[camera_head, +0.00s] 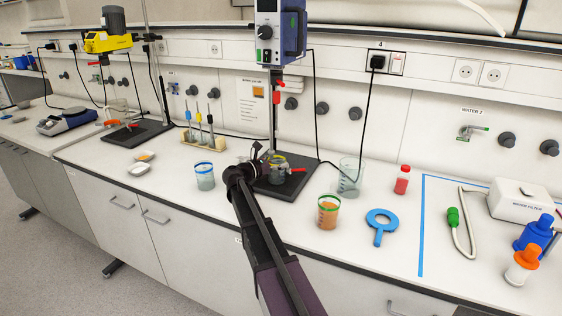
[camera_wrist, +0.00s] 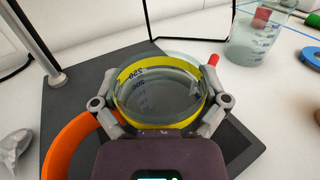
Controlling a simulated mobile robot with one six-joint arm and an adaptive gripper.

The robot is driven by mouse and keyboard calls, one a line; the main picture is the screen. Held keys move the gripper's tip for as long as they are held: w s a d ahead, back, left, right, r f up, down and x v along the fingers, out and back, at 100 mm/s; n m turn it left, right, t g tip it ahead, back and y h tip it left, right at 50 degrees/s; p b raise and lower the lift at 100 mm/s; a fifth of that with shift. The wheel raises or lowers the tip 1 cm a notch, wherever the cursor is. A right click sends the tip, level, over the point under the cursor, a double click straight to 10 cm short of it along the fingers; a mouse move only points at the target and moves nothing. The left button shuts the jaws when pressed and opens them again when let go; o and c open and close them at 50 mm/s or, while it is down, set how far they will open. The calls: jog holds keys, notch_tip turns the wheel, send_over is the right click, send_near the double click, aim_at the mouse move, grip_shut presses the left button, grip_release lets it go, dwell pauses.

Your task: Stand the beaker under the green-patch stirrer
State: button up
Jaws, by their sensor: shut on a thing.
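A blue stirrer (camera_head: 280,30) with a small green patch on its face hangs on a stand at the middle. Its black base plate (camera_head: 290,188) lies on the bench below and also shows in the wrist view (camera_wrist: 75,110). My gripper (camera_head: 268,164) is over this plate, shut on a clear beaker with a yellow band; in the wrist view the gripper's fingers (camera_wrist: 160,108) press on both sides of the beaker (camera_wrist: 160,92). In the head view my gripper partly hides the beaker. I cannot tell whether the beaker touches the plate.
A larger glass beaker (camera_head: 350,178) stands right of the plate, with an orange-filled beaker (camera_head: 328,213) nearer. A blue-banded beaker (camera_head: 204,176) stands left. A yellow stirrer (camera_head: 106,40) is at the far left. An orange curved piece (camera_wrist: 70,145) lies beside my gripper.

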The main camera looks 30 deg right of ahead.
jog(key=shift+f, duration=0.2)
dwell(0.4)
jog(key=o, duration=0.9)
jog(key=shift+o, duration=0.2)
jog(key=s+a, duration=0.1)
jog(key=a, duration=1.1)
jog(key=shift+s, duration=0.4)
jog(key=shift+s, duration=0.1)
